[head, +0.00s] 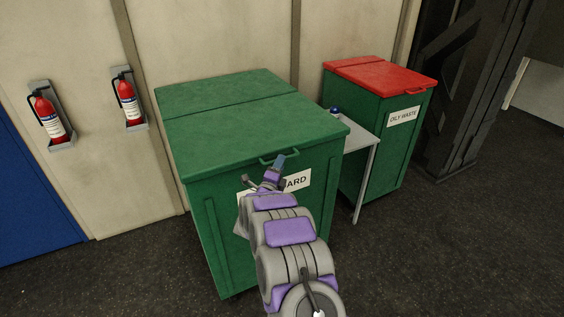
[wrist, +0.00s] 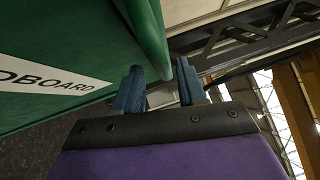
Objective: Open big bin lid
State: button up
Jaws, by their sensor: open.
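The big green bin (head: 218,235) stands in the middle of the head view, its green lid (head: 235,135) lying closed on top. The lid has a small green handle (head: 266,161) at its front edge. My gripper (head: 277,165) is at the front of the bin, right by this handle, and partly covers the white label. In the wrist view, my gripper (wrist: 160,88) has its two blue fingers apart, with the green edge or handle (wrist: 150,35) reaching down toward the gap between them. Whether a finger touches it, I cannot tell. The label (wrist: 50,82) ends in "DBOARD".
A grey side table (head: 357,140) with a small blue item (head: 335,111) stands right of the bin. Beyond it is a green bin with a red lid (head: 385,75), labelled oily waste. Two fire extinguishers (head: 48,117) (head: 129,99) hang on the left wall. The floor in front is clear.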

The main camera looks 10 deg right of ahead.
jog(key=shift+x, duration=1.6)
grip_shut()
